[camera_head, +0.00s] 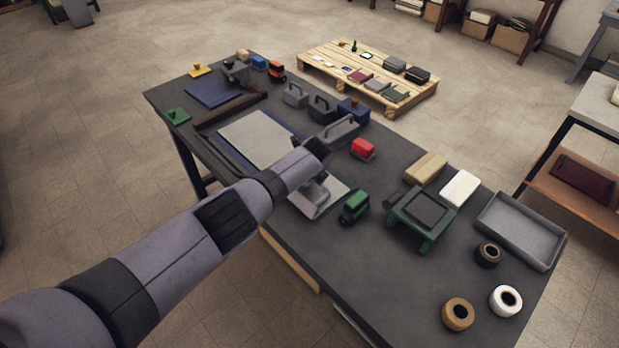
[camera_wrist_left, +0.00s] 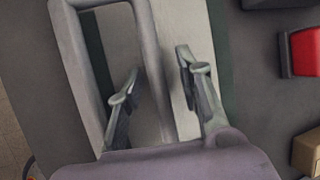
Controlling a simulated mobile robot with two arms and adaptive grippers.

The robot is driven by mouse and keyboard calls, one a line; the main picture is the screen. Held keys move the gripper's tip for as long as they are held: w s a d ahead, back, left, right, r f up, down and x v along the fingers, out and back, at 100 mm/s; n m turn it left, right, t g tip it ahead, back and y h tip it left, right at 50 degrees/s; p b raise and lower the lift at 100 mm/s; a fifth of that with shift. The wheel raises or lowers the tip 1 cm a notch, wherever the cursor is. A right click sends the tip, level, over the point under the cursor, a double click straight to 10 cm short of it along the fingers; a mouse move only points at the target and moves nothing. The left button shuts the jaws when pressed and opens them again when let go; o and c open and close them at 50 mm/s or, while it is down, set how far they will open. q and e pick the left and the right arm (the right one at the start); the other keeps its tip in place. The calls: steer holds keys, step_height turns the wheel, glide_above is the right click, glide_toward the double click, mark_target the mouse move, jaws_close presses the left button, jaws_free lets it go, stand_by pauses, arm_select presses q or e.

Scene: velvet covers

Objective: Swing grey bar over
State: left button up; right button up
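The grey bar (camera_wrist_left: 150,60) shows in the left wrist view as a rounded, frame-like bar with a crosspiece at the top left. It lies over a pale grey plate with dark green edges. My left gripper (camera_wrist_left: 160,95) is open, with one finger on each side of the bar's right-hand length; a gap shows beside the bar, and I cannot tell whether either finger touches it. In the head view my left arm reaches in from the left and its wrist hides much of the bar; the pale plate (camera_head: 334,197) shows below it. My right gripper is not in view.
On the dark table are a green toy vehicle (camera_head: 355,206), a red block (camera_head: 363,149), a green stand (camera_head: 408,229), a grey tray (camera_head: 530,228) and rolls of tape (camera_head: 458,314). A large grey board (camera_head: 257,138) lies left of my wrist. Handled grey blocks (camera_head: 341,132) stand behind.

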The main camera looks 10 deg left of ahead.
arm_select(q)
steer(key=shift+r, duration=0.15)
steer(key=shift+s+d+r, duration=0.1)
steer(key=shift+s+r, duration=0.15)
steer(key=shift+r, duration=0.3)
steer(key=v, duration=1)
steer(key=shift+s+r, duration=0.2)
